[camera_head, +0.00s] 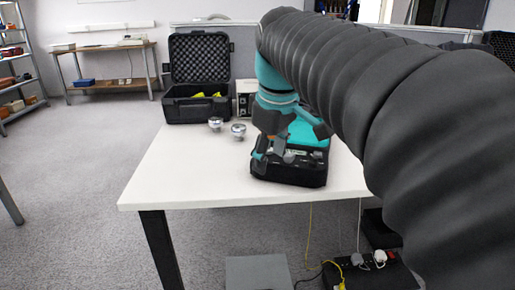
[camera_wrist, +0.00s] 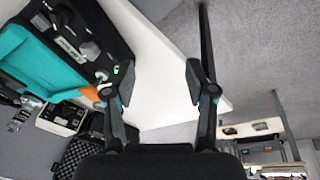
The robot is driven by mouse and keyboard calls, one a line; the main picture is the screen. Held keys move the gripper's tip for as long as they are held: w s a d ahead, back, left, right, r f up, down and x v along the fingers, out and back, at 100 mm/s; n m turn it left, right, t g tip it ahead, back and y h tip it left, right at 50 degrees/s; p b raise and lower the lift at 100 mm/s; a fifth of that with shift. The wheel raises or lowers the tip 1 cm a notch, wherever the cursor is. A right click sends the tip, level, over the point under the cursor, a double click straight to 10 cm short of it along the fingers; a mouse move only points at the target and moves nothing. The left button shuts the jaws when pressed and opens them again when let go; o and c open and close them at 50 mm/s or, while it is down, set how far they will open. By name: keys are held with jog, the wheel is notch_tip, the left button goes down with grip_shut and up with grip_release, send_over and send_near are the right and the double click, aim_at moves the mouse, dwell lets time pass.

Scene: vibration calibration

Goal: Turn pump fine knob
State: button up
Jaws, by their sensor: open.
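A black and teal device, seemingly the pump (camera_head: 290,176), stands on the white table near its front right. In the wrist view its black panel (camera_wrist: 105,32) and teal part (camera_wrist: 28,55) fill the upper left. A grey knob-like part (camera_wrist: 88,50) shows on the panel; I cannot tell if it is the fine knob. My gripper (camera_head: 267,153) is at the left side of the device in the head view, partly hiding it. In the wrist view my gripper (camera_wrist: 156,76) is open with nothing between its fingers. The left finger overlaps the panel's edge; contact is unclear.
The white table (camera_head: 200,172) is clear at the front left. Two silver round pieces (camera_head: 238,131) stand behind there. An open black foam-lined case (camera_head: 200,62) and a small instrument box (camera_head: 243,88) are at the back. Cables hang below the front edge.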

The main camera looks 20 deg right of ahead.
jog(key=w+d+r+n+g, duration=0.1)
jog(key=w+d+r+n, duration=0.2)
jog(key=w+d+r, duration=0.25)
notch_tip(320, 180, up, 2)
jog(key=n+g+b, duration=0.1)
jog(key=n+g, duration=0.1)
jog(key=n, duration=0.2)
send_over(289, 154)
notch_tip(289, 154, down, 13)
jog(key=b, duration=0.5)
jog(key=shift+f, duration=0.1)
grip_shut()
